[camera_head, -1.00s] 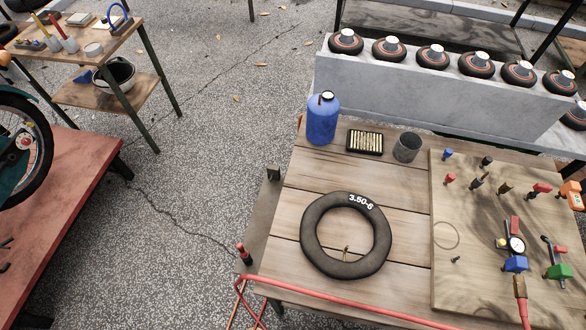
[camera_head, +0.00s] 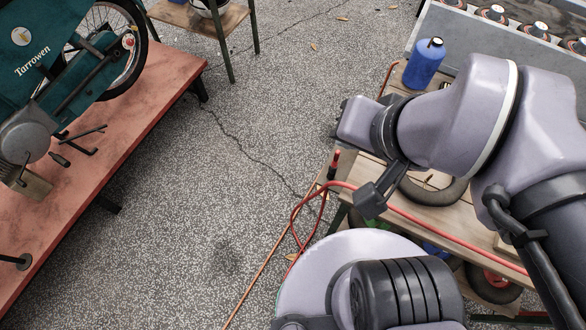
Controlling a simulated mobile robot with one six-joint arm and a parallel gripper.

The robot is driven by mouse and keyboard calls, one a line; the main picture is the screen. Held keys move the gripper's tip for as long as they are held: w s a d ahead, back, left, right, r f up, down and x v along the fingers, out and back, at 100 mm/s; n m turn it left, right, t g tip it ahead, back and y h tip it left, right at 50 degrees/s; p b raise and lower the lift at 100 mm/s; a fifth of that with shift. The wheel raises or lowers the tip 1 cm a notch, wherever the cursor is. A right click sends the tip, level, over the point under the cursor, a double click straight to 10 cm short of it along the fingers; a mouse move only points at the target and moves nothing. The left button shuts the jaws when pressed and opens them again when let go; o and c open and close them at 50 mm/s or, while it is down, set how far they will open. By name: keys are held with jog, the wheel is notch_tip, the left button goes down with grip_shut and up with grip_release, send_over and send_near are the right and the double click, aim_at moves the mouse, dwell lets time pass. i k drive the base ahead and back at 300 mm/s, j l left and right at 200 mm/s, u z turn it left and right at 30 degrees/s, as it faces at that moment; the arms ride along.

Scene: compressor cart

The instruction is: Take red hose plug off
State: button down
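The red hose (camera_head: 440,228) crosses the front of the wooden workbench (camera_head: 440,212) and loops over its left corner toward the ground. The plug at its end is not visible now. The board with the fittings is hidden behind my arm or out of frame. My gripper (camera_head: 371,203) appears as a dark, angular part below my wrist, close above the hose near the bench's front left. I see it side-on, and its fingertips are not clear, so its opening and any held object cannot be made out.
A black tyre (camera_head: 437,190) lies on the bench, mostly behind my arm. A blue bottle (camera_head: 424,66) stands at the back, and a red-and-black handle (camera_head: 334,163) is at the left edge. A red platform (camera_head: 95,140) carries a teal motorbike (camera_head: 62,60). Open paving lies between.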

aim_at(332, 167)
jog(key=i+j+z, duration=0.2)
jog(key=j+z, duration=0.25)
jog(key=i+j+z, duration=0.15)
jog(key=j+z, duration=0.3)
jog(key=i+j+z, duration=0.1)
jog(key=j+z, duration=0.8)
jog(key=k+j+z, duration=0.15)
jog(key=j+z, duration=0.35)
jog(key=j, duration=0.1)
